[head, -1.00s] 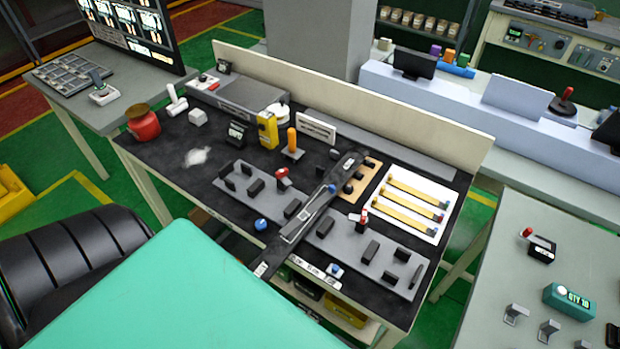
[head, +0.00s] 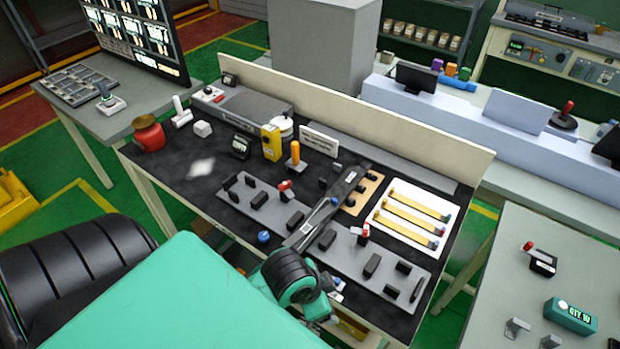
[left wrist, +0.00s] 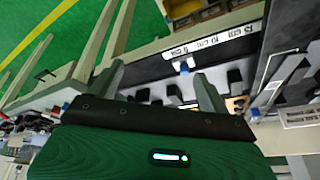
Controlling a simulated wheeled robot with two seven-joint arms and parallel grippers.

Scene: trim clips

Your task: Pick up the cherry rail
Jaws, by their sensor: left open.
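Several slim yellow rails with coloured ends lie side by side on a white tray (head: 385,228) at the right of the black bench in the head view. Their ends look red and blue; I cannot tell for sure which one is the cherry rail (head: 420,200). My left gripper (left wrist: 161,82) is open and empty in the left wrist view, its two fingers apart near the bench's front edge. In the head view a teal and black arm part of mine rises before that edge; its fingers are not clear. My right gripper is not in view.
A red pot (head: 148,134) and yellow device (head: 271,143) stand further left. A low wall (head: 400,130) backs the bench.

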